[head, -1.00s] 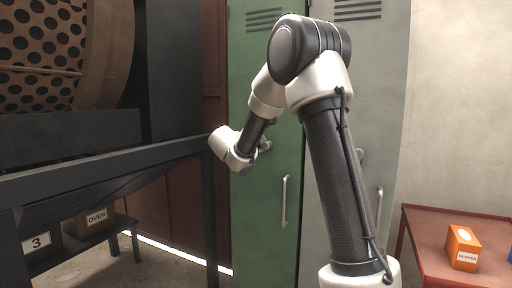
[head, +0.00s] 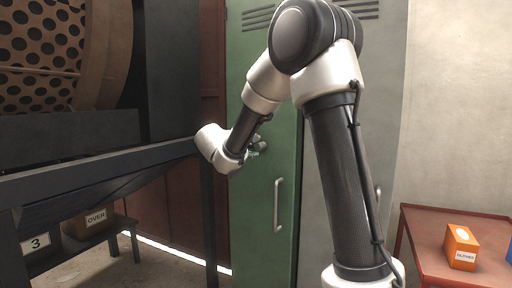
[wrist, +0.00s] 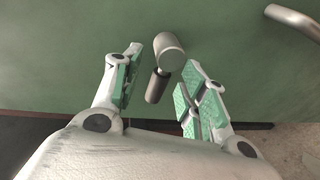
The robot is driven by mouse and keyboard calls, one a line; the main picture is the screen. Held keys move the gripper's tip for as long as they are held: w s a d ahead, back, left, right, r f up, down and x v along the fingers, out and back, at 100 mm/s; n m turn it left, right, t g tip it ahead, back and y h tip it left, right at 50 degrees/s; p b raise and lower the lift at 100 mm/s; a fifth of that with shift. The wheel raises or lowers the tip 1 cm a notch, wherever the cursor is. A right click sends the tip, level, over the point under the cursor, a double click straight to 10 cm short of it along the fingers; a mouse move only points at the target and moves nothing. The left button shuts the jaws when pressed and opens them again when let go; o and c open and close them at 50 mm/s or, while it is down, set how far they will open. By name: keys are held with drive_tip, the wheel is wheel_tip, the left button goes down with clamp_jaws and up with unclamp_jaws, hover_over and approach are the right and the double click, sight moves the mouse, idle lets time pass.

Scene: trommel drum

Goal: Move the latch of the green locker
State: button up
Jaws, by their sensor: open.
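The green locker (head: 251,210) stands at the back centre with a long pale bar handle (head: 279,205) on its door. Its latch (wrist: 168,52) has a round grey hub and a short dark lever (wrist: 156,87) pointing down and slightly left in the wrist view. My gripper (wrist: 161,68) is open, with its green-padded fingers on both sides of the lever. The lever lies between them, with gaps visible on each side. In the head view, the latch (head: 260,143) shows only partly beside my wrist, which hides most of my gripper.
A grey locker (head: 385,120) adjoins on the right, partly behind my arm. The dark trommel frame (head: 100,170) stands close on the left of my wrist. A red table (head: 430,235) with an orange box (head: 461,247) is at the right.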

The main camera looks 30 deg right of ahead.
drive_tip(key=v, duration=0.5)
drive_tip(key=shift+a+f, duration=0.15)
drive_tip(key=shift+a, duration=0.3)
drive_tip(key=s+d+f+m+g+y, duration=0.1)
drive_tip(key=s+d+f+g+y, duration=0.25)
drive_tip(key=s+f, duration=0.45)
drive_tip(key=s+d+f+m+g+y, duration=0.1)
drive_tip(key=s+d+f+g+y, duration=0.3)
drive_tip(key=s, duration=0.8)
drive_tip(key=s+a+r+m+t+y, duration=0.1)
drive_tip(key=s+a+m+y, duration=0.1)
drive_tip(key=s, duration=0.6)
drive_tip(key=s+a+r+m+t+y, duration=0.1)
drive_tip(key=s+a+m+y, duration=0.2)
drive_tip(key=s, duration=0.5)
drive_tip(key=shift+s+a, duration=0.3)
drive_tip(key=shift+a, duration=0.6)
